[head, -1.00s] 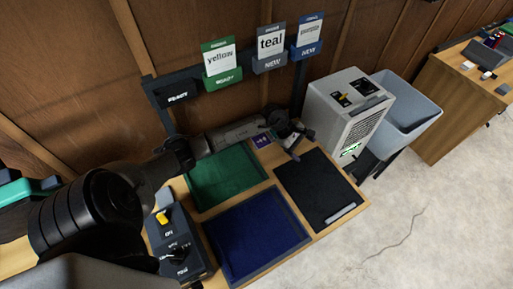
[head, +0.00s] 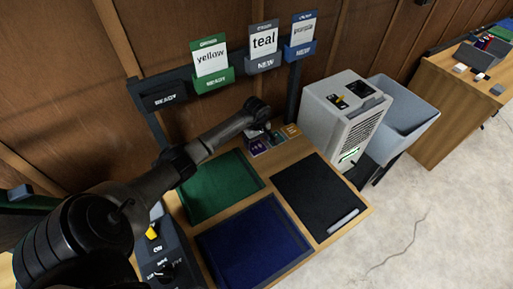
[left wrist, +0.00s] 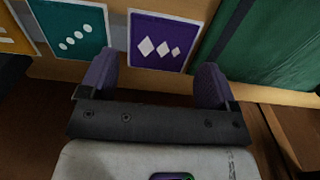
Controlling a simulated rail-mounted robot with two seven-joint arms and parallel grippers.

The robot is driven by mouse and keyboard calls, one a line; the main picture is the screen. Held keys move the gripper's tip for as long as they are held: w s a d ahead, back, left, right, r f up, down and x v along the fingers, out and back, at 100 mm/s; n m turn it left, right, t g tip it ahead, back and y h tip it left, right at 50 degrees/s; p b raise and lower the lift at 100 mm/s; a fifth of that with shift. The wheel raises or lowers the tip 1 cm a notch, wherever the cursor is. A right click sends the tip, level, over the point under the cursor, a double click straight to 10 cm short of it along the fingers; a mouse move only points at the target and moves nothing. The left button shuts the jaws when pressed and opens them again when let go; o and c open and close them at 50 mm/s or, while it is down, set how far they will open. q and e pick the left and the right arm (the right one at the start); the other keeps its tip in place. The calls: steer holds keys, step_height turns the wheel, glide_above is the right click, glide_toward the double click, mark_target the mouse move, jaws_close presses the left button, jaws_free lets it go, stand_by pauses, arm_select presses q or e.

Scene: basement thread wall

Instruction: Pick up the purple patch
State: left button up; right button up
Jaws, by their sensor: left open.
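The purple patch (head: 258,148) lies on the wooden bench top behind the green mat. In the left wrist view the purple patch (left wrist: 158,42) is a dark purple square with white diamonds and a pale border. My left gripper (head: 263,130) is above the back of the bench, pointing down. Its two purple-tinted fingers (left wrist: 157,64) are open, and the patch shows beyond and between their tips. The gripper looks empty. Whether the fingers touch the patch cannot be told. My right gripper is not in view.
A teal patch (left wrist: 72,30) with white dots lies close beside the purple one, with an orange patch (head: 290,130) beyond. The green mat (head: 220,186), blue mat (head: 254,245) and black mat (head: 312,195) are in front. A grey-white machine (head: 343,118) stands to the right.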

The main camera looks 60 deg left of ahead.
mark_target(257, 147)
arm_select(q)
steer(key=shift+f, duration=1.25)
steer(key=shift+c, duration=0.5)
steer(key=c, duration=0.6)
